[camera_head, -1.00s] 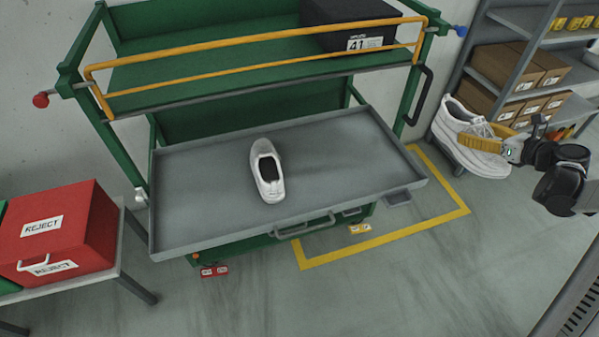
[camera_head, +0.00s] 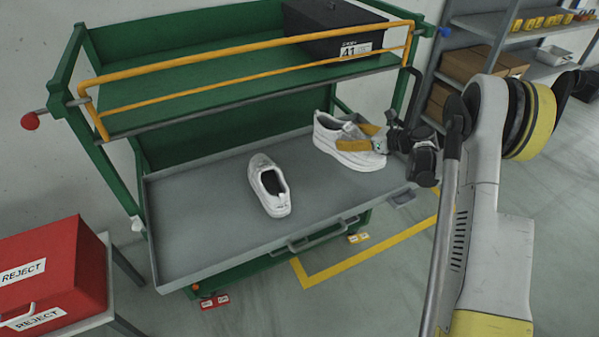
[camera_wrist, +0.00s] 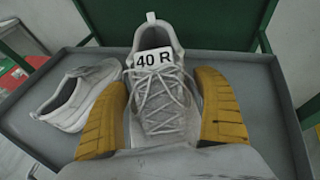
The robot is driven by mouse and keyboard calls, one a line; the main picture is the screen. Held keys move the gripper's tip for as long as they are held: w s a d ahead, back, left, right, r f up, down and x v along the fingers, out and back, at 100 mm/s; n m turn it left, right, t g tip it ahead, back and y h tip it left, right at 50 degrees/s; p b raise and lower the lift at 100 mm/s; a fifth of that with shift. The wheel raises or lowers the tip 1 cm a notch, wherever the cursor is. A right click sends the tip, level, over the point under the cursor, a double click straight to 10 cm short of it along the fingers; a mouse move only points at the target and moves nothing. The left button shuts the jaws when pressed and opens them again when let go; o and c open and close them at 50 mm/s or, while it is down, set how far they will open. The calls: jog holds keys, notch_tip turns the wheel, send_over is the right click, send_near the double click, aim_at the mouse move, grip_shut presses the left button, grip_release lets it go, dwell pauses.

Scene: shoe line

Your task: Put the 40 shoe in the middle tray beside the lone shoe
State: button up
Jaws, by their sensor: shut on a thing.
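The 40 shoe (camera_head: 338,142) is a white laced shoe with a "40 R" tag on its tongue; it also shows in the wrist view (camera_wrist: 158,95). My gripper (camera_head: 362,137) is shut on it, with a yellow finger on each side (camera_wrist: 160,108). The held shoe is at the right part of the grey middle tray (camera_head: 215,215); I cannot tell whether its sole touches the tray. The lone shoe (camera_head: 268,186) is white and stands on the tray to the left, apart from the held shoe. It shows at the left in the wrist view (camera_wrist: 80,92).
A green cart frame (camera_head: 110,165) with a yellow rail (camera_head: 250,48) stands above the tray. A black box (camera_head: 335,28) marked 41 is on its upper shelf. A red REJECT box (camera_head: 50,268) is at the left. The tray's left part is clear.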

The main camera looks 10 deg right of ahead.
jog(key=shift+s+a+f+b, duration=0.15)
jog(key=shift+a+f+b, duration=1.15)
jog(key=shift+a+f, duration=0.95)
jog(key=shift+s+a+f+b, duration=0.15)
jog(key=shift+a+f+b, duration=1.1)
jog(key=shift+a+f, duration=0.95)
jog(key=shift+d+f, duration=0.15)
jog(key=shift+f, duration=0.05)
jog(key=shift+f, duration=0.1)
jog(key=o, duration=1.3)
jog(key=shift+o, duration=0.2)
